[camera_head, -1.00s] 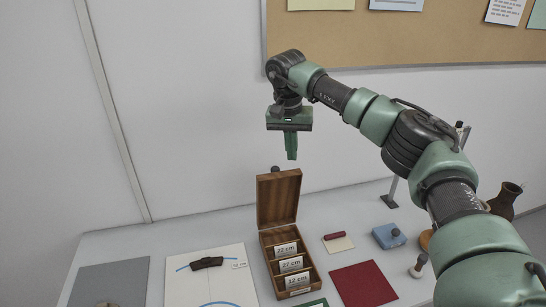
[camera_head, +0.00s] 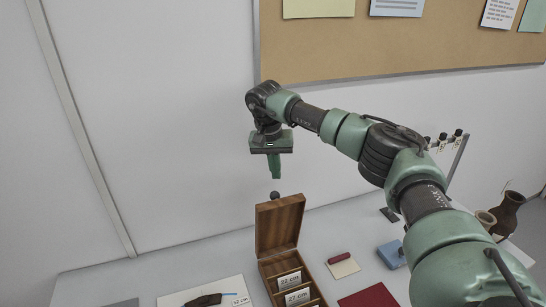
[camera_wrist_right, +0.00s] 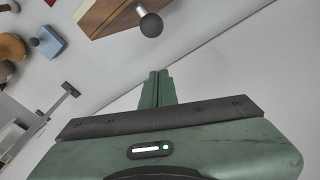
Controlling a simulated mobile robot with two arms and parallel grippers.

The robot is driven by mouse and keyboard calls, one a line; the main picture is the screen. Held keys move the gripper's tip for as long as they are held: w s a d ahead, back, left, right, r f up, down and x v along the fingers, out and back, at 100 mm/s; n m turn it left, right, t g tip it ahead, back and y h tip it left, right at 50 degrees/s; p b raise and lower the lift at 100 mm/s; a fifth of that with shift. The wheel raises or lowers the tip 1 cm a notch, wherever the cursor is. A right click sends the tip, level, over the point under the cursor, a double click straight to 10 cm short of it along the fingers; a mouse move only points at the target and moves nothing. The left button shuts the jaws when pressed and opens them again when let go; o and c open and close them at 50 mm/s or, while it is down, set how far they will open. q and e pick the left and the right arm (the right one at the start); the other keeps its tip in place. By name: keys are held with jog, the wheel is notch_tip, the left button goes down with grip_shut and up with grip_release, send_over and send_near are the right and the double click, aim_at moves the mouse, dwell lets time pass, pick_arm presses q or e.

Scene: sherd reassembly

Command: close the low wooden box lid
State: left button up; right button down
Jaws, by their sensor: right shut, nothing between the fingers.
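The low wooden box (camera_head: 262,270) stands on the table with its lid (camera_head: 279,226) open and standing up at the back. A dark round knob (camera_head: 275,195) sits at the lid's top edge. In the right wrist view the knob (camera_wrist_right: 151,25) is beyond the fingertips, with part of the wooden lid (camera_wrist_right: 100,18) beside it. My right gripper (camera_head: 276,177) is shut and empty, pointing down just above the knob in the head view; it also shows in the wrist view (camera_wrist_right: 157,75), apart from the knob. My left gripper is out of view.
Dividers with labels such as "22 cm" (camera_head: 290,280) stand in the box. A white board with a dark sherd (camera_head: 203,300) lies left. A red-handled tool (camera_head: 339,258), a blue block (camera_head: 391,254), a red mat (camera_head: 370,297) and brown jugs (camera_head: 506,212) are right.

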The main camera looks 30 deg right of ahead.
jog(key=s+a+f+p, duration=0.2)
jog(key=shift+s+f, duration=0.3)
jog(key=shift+f, duration=0.05)
dwell(0.4)
